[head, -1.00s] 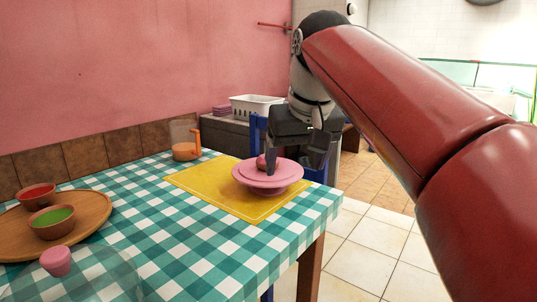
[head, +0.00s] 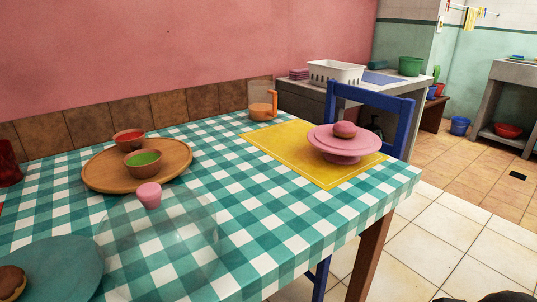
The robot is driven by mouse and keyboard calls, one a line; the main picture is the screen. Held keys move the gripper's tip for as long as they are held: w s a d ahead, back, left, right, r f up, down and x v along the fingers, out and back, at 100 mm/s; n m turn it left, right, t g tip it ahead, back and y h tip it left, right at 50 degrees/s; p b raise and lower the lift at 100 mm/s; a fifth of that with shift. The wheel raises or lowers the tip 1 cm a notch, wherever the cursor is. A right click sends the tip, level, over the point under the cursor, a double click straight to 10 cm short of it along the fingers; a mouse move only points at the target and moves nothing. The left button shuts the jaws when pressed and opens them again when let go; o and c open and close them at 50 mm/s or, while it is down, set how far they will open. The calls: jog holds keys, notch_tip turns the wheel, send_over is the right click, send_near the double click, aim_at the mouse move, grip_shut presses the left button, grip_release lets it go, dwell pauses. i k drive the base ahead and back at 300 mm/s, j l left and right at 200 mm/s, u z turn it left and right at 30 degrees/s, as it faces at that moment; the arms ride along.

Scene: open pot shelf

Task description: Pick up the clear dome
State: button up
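The clear dome (head: 185,232) stands on the checked tablecloth in the near left part of the table. It is see-through, with a pink knob (head: 149,195) on it, and its outline is faint. A pink cake stand (head: 345,152) on a yellow mat (head: 285,157) bears a pink doughnut (head: 344,130) and is uncovered. My gripper is not in view, so its state is hidden. Only a dark rounded piece, perhaps part of my arm, shows at the lower right edge.
A blue chair (head: 398,115) stands at the table's right end.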

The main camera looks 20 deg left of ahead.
aim_at(161, 243)
jog(key=k+j+u, duration=0.15)
jog(key=u, duration=1.6)
jog(key=z, duration=1.4)
jog(key=u, duration=1.4)
jog(key=k, duration=0.25)
